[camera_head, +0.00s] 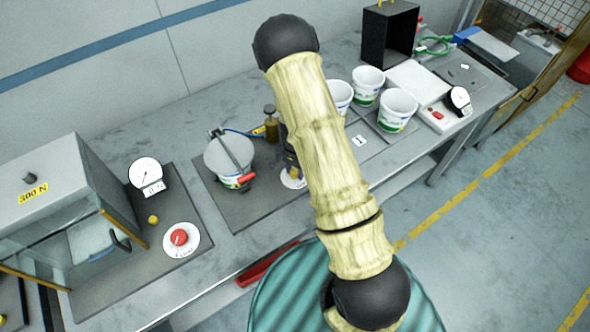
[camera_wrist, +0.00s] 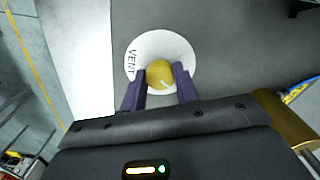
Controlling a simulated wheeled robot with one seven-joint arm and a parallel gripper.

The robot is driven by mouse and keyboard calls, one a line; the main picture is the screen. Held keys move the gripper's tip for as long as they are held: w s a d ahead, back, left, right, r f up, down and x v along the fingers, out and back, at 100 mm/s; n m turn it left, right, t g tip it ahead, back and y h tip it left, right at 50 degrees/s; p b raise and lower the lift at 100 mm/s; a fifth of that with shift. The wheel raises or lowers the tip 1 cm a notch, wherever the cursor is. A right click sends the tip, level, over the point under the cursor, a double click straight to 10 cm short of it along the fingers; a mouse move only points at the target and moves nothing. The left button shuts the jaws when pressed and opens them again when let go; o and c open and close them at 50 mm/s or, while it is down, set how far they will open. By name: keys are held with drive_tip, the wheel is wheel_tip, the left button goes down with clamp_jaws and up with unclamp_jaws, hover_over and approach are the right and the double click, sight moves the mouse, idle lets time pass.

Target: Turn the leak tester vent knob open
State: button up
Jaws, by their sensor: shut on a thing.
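The vent knob (camera_wrist: 160,74) is a yellow round knob with a pale pointer line, on a white round plate (camera_wrist: 176,44) marked VENT. In the wrist view my gripper (camera_wrist: 164,78) has its two dark purple fingers on either side of the knob, shut on it. In the head view my arm hides the knob; only part of the white plate (camera_head: 291,181) shows beside it. The leak tester (camera_head: 229,158) holds a white tub under a clamp bar with a red handle (camera_head: 246,178), left of my arm.
A brass cylinder (camera_head: 271,124) stands close behind the vent plate; it also shows at the right of the wrist view (camera_wrist: 284,115). Several white tubs (camera_head: 398,108) stand right of my arm. A press box with a 500 N label (camera_head: 33,194) and a red knob (camera_head: 180,237) are at left.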

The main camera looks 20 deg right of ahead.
sight(294, 171)
drive_tip(key=shift+m, duration=0.8)
drive_tip(key=o, duration=1)
drive_tip(key=shift+c, duration=0.2)
wheel_tip(294, 171, up, 18)
drive_tip(key=b, duration=0.2)
drive_tip(key=shift+f, duration=0.25)
